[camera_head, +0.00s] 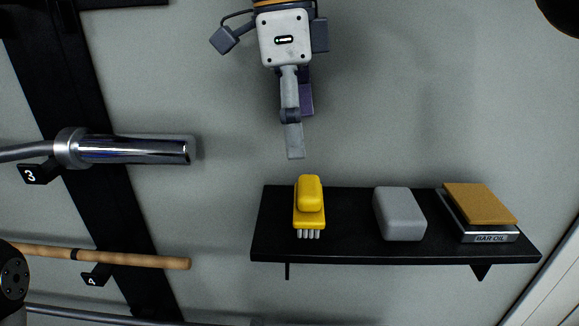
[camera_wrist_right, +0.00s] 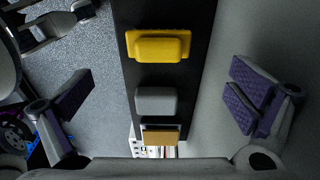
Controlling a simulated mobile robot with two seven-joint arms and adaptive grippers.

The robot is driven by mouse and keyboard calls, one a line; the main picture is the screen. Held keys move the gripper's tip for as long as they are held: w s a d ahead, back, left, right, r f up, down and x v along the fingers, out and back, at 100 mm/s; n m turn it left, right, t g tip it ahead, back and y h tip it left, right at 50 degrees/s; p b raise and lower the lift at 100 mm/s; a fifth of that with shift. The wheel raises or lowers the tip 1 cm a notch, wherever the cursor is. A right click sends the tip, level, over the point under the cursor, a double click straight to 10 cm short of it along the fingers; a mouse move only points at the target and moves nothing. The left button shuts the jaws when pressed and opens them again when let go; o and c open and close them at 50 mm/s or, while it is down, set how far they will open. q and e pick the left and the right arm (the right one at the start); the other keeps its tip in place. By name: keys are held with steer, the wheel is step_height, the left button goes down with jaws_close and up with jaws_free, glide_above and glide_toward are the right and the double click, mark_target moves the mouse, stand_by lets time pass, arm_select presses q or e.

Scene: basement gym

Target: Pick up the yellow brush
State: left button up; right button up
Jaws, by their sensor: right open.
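The yellow brush (camera_head: 309,207) sits at the left end of a black wall shelf (camera_head: 345,250), bristles toward the front. It also shows in the right wrist view (camera_wrist_right: 158,46) near the top of the shelf strip. My right gripper (camera_head: 295,148) hangs from the top of the head view, its fingers pointing down above the brush and apart from it. In the right wrist view its two purple-padded fingers stand wide apart, with nothing between them at the pads. Its far finger is mostly hidden in the head view. My left gripper is not seen.
On the same shelf are a grey block (camera_head: 399,213) and a tan-topped block (camera_head: 479,203) on a holder marked BAR OIL. Left of the shelf, a chrome bar end (camera_head: 133,150) and a wooden rod (camera_head: 130,260) stick out on a black rack (camera_head: 75,100).

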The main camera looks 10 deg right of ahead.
mark_target(308, 187)
steer(key=f, duration=0.1)
steer(key=s+f, duration=0.1)
steer(key=f, duration=0.3)
steer(key=shift+s+d, duration=0.3)
steer(key=shift+d, duration=0.1)
steer(key=f, duration=0.4)
steer(key=d+f, duration=0.1)
steer(key=f, duration=0.1)
steer(key=shift+w+f, duration=0.2)
steer(key=shift+w, duration=0.15)
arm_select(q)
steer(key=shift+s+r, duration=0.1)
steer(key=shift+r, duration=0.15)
arm_select(e)
steer(key=c, duration=1.2)
steer(key=shift+o, duration=0.2)
steer(key=shift+r, duration=0.3)
steer(key=r, duration=0.3)
steer(key=shift+s+a+r, duration=0.25)
steer(key=shift+a+r, duration=0.05)
steer(key=shift+r, duration=0.05)
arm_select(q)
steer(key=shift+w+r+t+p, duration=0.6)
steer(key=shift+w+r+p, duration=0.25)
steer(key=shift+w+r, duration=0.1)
arm_select(e)
steer(key=s+a+r, duration=0.8)
steer(key=s+a, duration=0.1)
steer(key=shift+s+r, duration=0.35)
steer(key=shift+r, duration=0.05)
